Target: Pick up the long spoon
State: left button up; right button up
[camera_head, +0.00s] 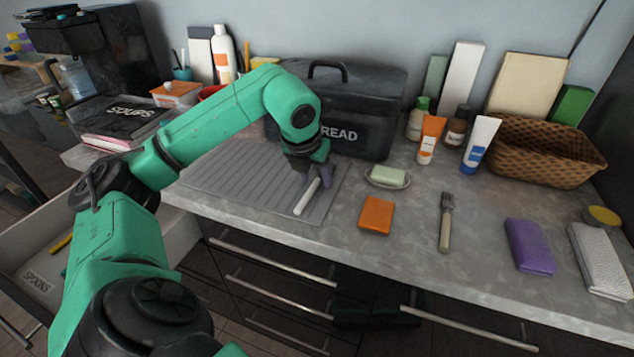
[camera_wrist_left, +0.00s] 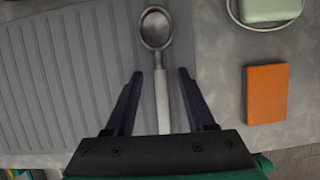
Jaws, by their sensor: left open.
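The long spoon (camera_head: 306,198) lies on the right end of the grey ridged mat, its pale handle pointing to the counter's front edge. In the left wrist view its round metal bowl (camera_wrist_left: 155,28) is at the top and its handle runs down between my fingers. My left gripper (camera_head: 314,177) is open over the spoon, with one finger on each side of the handle (camera_wrist_left: 162,95). In the head view the gripper hides the spoon's bowl. I cannot tell the exact height of the fingers above the mat. My right gripper is not in view.
The ridged mat (camera_head: 225,178) lies before a black bread box (camera_head: 365,100). An orange block (camera_head: 376,215), a soap dish (camera_head: 387,177), a fork-like utensil (camera_head: 445,225) and a purple block (camera_head: 529,246) are to the right. Bottles and a wicker basket (camera_head: 545,150) stand behind.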

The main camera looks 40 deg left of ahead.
pick_arm(q)
grip_shut()
